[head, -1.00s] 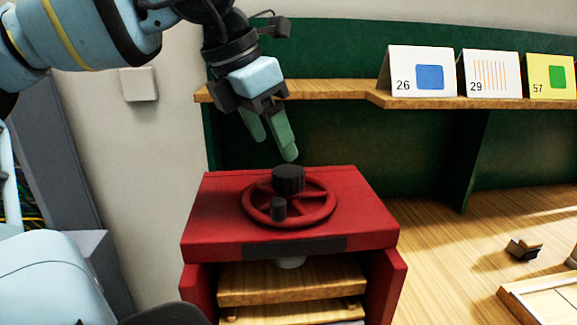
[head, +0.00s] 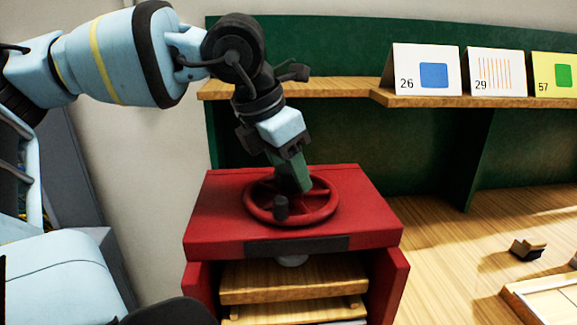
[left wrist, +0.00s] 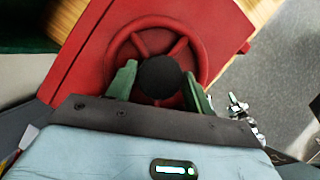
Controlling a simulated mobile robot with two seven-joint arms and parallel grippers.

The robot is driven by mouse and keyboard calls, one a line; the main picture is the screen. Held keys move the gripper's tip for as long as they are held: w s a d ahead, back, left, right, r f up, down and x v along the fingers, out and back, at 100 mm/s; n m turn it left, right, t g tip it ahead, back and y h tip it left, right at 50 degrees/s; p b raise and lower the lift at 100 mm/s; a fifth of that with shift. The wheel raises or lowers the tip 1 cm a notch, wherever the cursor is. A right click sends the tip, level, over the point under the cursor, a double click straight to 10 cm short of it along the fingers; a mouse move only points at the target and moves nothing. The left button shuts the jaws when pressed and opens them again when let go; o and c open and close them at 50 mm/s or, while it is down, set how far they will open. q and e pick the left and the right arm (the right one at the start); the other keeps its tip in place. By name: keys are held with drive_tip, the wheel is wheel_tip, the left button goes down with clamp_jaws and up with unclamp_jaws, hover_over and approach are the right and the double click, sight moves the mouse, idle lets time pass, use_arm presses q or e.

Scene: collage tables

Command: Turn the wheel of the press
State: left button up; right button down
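The red press (head: 225,215) stands at the left end of the wooden bench. My left gripper (head: 297,187) is down at the wheel's hub. In the left wrist view, its green fingers (left wrist: 157,82) are spread on either side of the round black hub knob (left wrist: 158,76), with a gap visible at least on the left. My right gripper is not in view.
A wooden shelf (head: 300,88) with cards runs behind the press, near my left wrist. A small dark block (head: 527,249) and a wooden tray (head: 545,295) lie on the bench at right. The bench between is clear.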

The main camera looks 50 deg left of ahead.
use_arm(q)
drive_tip(key=c, duration=0.9)
drive_tip(key=shift+w+f+n+y+b, duration=0.15)
drive_tip(key=shift+n+y+b, duration=0.35)
drive_tip(key=shift+n+b, duration=0.7)
drive_tip(key=shift+c, duration=0.2)
drive_tip(key=shift+d+n+b, duration=0.1)
drive_tip(key=shift+n+b, duration=0.35)
drive_tip(key=shift+n, duration=0.05)
drive_tip(key=shift+r+n+y, duration=0.2)
drive_tip(key=shift+n+y, duration=0.1)
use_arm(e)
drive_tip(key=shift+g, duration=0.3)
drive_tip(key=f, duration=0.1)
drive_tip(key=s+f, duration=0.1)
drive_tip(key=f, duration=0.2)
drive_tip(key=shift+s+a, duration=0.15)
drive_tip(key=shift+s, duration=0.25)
use_arm(q)
drive_tip(key=o, duration=1.4)
drive_tip(key=shift+c, duration=0.2)
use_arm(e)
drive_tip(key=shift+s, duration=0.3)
